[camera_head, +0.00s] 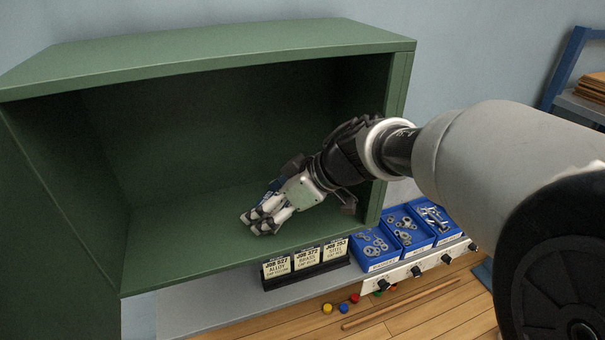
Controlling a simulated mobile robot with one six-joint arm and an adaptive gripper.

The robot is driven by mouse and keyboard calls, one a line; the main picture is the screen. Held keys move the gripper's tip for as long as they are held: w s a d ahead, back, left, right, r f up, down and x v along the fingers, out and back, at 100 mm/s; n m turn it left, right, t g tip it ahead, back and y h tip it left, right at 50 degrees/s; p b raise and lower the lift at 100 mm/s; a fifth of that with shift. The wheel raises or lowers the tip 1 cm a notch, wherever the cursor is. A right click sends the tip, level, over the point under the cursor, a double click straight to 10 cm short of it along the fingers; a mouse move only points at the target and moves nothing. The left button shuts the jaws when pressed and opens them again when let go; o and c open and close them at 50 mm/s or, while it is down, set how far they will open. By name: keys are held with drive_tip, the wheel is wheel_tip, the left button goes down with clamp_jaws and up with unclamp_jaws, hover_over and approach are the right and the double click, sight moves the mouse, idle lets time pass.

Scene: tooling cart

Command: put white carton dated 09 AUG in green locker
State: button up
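The green locker (250,31) stands open, and its door (40,220) hangs at the left side. My gripper (258,221) reaches in through the open front from the right and points down and left, low over the locker floor. Its fingertips look close together, but I cannot tell whether they are open or shut. No white carton and no 09 AUG date can be made out. The locker floor that shows around the gripper is bare. What lies behind or under the gripper is hidden.
Small job signs (306,260) stand before the locker's front edge. Blue bins (372,249) of metal parts stand right of them, above a strip with black knobs (416,272). Small coloured balls (341,307) and a wooden rod (400,304) lie below. A blue-framed shelf (570,70) is at upper right.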

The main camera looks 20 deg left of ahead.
drive_tip(key=shift+d+r, duration=0.1)
drive_tip(key=shift+r, duration=0.2)
drive_tip(key=p+v, duration=0.1)
drive_tip(key=v, duration=1)
drive_tip(key=shift+d+r, duration=0.25)
drive_tip(key=shift+s+f, duration=0.1)
